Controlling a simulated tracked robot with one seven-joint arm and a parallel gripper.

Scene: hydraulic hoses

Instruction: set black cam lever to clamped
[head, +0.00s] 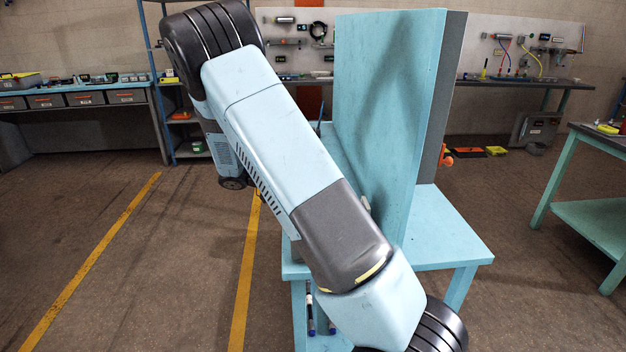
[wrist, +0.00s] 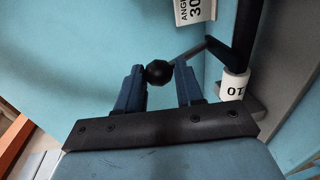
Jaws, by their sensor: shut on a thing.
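In the wrist view, a round black knob (wrist: 158,72) sits between the two blue fingers of my gripper (wrist: 160,76), which is shut on it. A thin dark bar (wrist: 188,54) runs from near the knob up to the right; it looks like the arm of the black cam lever. Whether the lever stands at clamped cannot be told. In the head view my arm crosses in front of the light blue bench, and my gripper and the lever are hidden.
Close right of my gripper, a black hose or rod (wrist: 243,40) enters a white sleeve marked 10 (wrist: 234,86). A white angle label (wrist: 194,10) is above. A tall blue panel (head: 385,110) stands on the bench (head: 455,235). Open floor (head: 180,270) lies left.

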